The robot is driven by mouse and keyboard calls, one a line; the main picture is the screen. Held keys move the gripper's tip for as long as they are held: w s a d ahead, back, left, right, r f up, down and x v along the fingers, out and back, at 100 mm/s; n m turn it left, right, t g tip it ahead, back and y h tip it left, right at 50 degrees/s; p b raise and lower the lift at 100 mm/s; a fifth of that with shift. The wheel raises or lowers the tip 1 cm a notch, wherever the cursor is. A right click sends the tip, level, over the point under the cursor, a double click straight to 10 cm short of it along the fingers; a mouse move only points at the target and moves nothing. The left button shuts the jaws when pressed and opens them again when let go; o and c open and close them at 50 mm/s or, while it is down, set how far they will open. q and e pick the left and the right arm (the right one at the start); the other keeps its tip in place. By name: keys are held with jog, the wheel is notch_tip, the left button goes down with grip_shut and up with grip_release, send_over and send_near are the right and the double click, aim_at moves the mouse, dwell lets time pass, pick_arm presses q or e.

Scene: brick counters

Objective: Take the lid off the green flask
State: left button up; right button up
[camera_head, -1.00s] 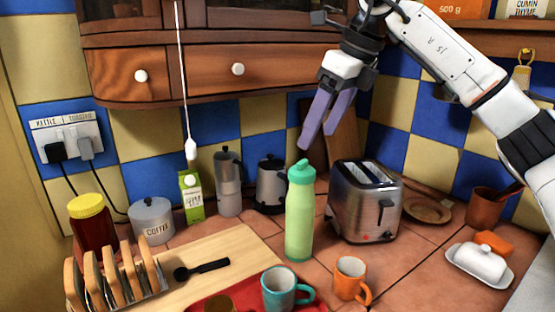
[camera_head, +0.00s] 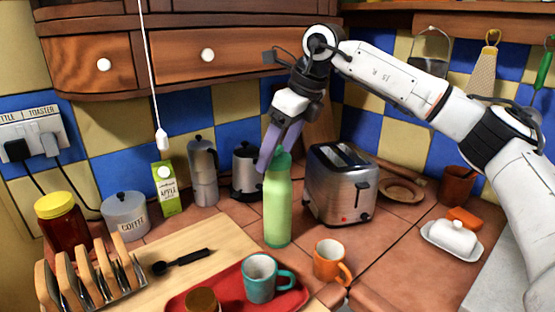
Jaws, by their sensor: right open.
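The green flask (camera_head: 278,210) stands upright on the tiled counter, left of the toaster. Its darker green lid (camera_head: 280,160) is on its top, partly covered by my gripper. My right gripper (camera_head: 268,160) reaches down from above with its purple fingers at the lid. The fingers are open, and the nearer one overlaps the lid's left side in the picture. I cannot tell whether they touch the lid. My left gripper is not in view.
A steel toaster (camera_head: 341,188) stands close right of the flask. A kettle (camera_head: 246,172) and moka pot (camera_head: 204,175) stand behind it to the left. An orange mug (camera_head: 330,260) and a teal mug (camera_head: 260,278) on a red tray (camera_head: 185,301) are in front.

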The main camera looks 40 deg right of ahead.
jog(key=c, duration=1.1)
